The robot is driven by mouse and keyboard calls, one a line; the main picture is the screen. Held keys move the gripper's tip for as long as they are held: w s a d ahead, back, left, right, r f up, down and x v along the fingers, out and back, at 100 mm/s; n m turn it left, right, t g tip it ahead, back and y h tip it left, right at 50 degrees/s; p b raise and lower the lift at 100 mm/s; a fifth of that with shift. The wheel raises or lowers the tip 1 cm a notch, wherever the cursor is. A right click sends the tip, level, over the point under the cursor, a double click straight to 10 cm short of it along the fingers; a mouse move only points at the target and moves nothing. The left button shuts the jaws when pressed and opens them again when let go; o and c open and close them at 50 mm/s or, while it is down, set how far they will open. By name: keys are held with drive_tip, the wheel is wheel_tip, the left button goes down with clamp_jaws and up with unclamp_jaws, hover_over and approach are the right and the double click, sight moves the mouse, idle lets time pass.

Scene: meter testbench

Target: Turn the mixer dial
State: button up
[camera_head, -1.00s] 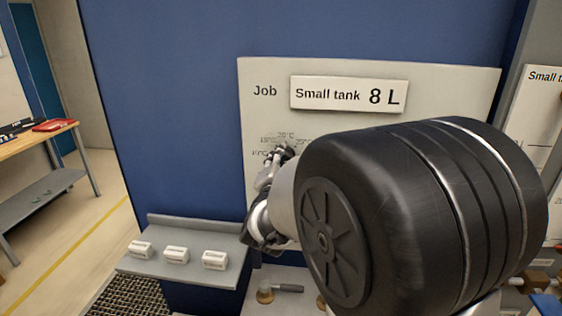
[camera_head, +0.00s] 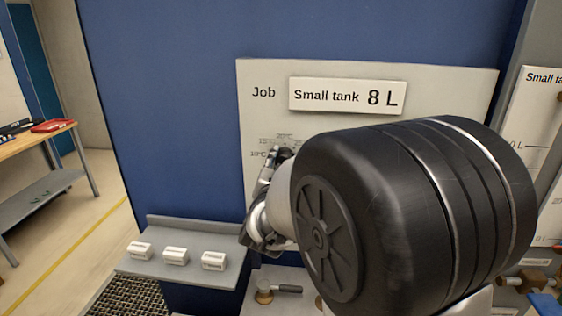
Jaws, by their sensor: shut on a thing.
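The mixer dial's printed temperature scale (camera_head: 262,154) shows in part on the pale panel (camera_head: 420,85), below the word "Job". The dial knob itself is hidden behind my gripper and arm. My gripper (camera_head: 277,156) is at the dial's place on the panel, shut on the dial, though its fingertips are small and partly hidden in this view. My large dark arm link covers the middle and right of the panel. The sign (camera_head: 347,95) reads "Small tank 8 L".
A grey shelf (camera_head: 160,262) at lower left holds several small white labelled blocks (camera_head: 175,255). A valve with a grey handle (camera_head: 280,288) is below my gripper. A workbench (camera_head: 40,138) stands at far left. A "Small tank" panel (camera_head: 540,110) is at right.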

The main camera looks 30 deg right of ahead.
drive_tip(key=n+p, duration=0.1)
drive_tip(key=n, duration=0.4)
drive_tip(key=shift+n, duration=0.3)
drive_tip(key=n+p, duration=0.2)
drive_tip(key=n, duration=0.2)
drive_tip(key=shift+n, duration=0.3)
drive_tip(key=o, duration=1.1)
drive_tip(key=shift+c, duration=0.2)
drive_tip(key=v, duration=0.7)
drive_tip(key=shift+s+a, duration=0.15)
drive_tip(key=shift+s, duration=0.05)
